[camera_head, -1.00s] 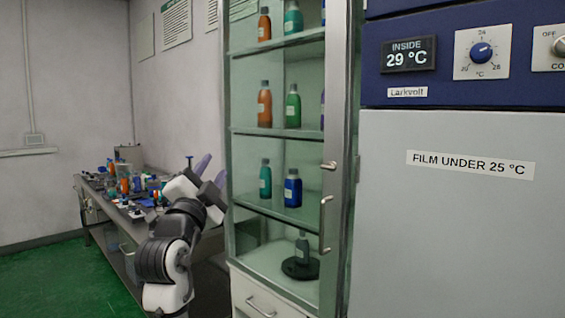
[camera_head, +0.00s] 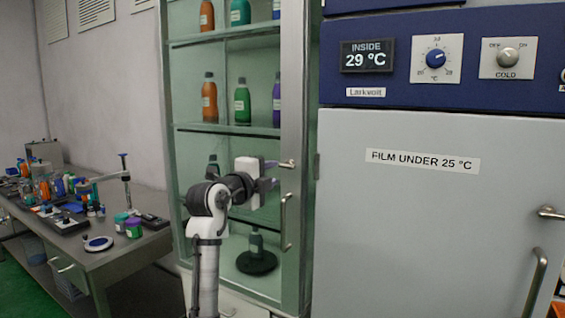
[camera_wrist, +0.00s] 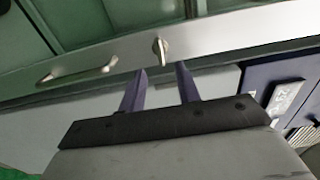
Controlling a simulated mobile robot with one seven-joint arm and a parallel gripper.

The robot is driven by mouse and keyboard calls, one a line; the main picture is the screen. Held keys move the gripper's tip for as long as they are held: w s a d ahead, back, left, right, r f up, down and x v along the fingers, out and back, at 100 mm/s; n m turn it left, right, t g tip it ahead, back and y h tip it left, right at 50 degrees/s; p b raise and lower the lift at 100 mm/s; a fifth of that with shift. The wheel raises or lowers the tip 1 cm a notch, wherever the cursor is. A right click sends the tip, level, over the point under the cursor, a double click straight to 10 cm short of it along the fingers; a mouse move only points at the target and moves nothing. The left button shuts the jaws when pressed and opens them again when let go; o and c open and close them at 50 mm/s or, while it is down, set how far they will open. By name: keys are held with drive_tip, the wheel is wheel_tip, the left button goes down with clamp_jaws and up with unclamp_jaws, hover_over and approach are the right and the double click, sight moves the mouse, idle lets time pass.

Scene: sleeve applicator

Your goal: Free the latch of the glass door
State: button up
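The glass door (camera_head: 232,150) of the tall cabinet is closed. Its small metal latch (camera_head: 287,164) sits on the door's right frame, above the long handle (camera_head: 286,222). My gripper (camera_head: 272,173) is in front of the glass, just left of the latch in the head view, with fingers pointing right. In the wrist view my gripper (camera_wrist: 161,72) has its two purple fingers apart with nothing between them. The latch (camera_wrist: 160,50) shows just beyond the fingertips, in line with the gap, and looks untouched. The handle (camera_wrist: 78,70) lies to its left.
A blue and grey unit (camera_head: 440,210) reading 29 °C stands right of the cabinet, with handles at its right edge. A cluttered workbench (camera_head: 110,255) is at the left. Bottles stand on the shelves behind the glass.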

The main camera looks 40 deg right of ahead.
sight(285, 167)
drive_tip(key=p+x, duration=0.2)
drive_tip(key=x, duration=0.4)
drive_tip(key=shift+r, duration=0.15)
drive_tip(key=shift+w+d, duration=0.3)
drive_tip(key=shift+d, duration=0.15)
clamp_jaws()
